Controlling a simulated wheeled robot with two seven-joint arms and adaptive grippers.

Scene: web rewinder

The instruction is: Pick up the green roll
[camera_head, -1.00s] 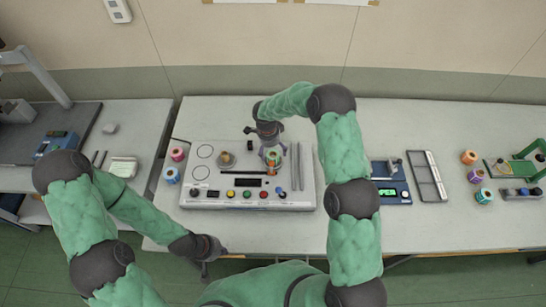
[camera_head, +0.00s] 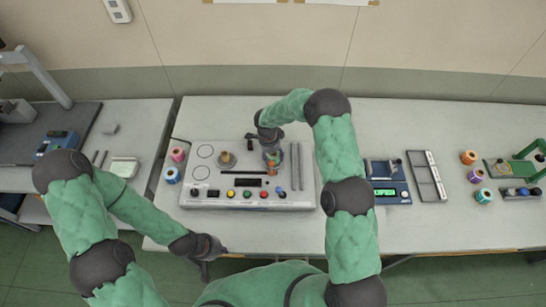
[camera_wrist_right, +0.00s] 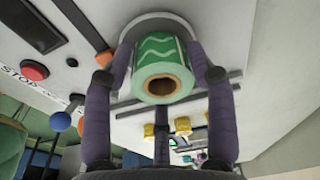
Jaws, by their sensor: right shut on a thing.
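The green roll (camera_wrist_right: 160,72) has white wavy lines and a brown hollow core. In the head view my right gripper (camera_head: 271,154) is over the right part of the rewinder console (camera_head: 230,148) and hides most of the roll. I cannot tell whether the roll is clear of the surface below. My left gripper (camera_head: 206,268) hangs in front of the table's front edge, away from the rolls; its fingers are too small to read.
A pink roll (camera_head: 178,154) and a blue roll (camera_head: 172,175) stand left of the console. A blue device with a green display (camera_head: 388,190) and a grey tray (camera_head: 436,194) lie to its right. Orange (camera_head: 468,157), purple (camera_head: 475,176) and teal (camera_head: 484,196) rolls stand further right.

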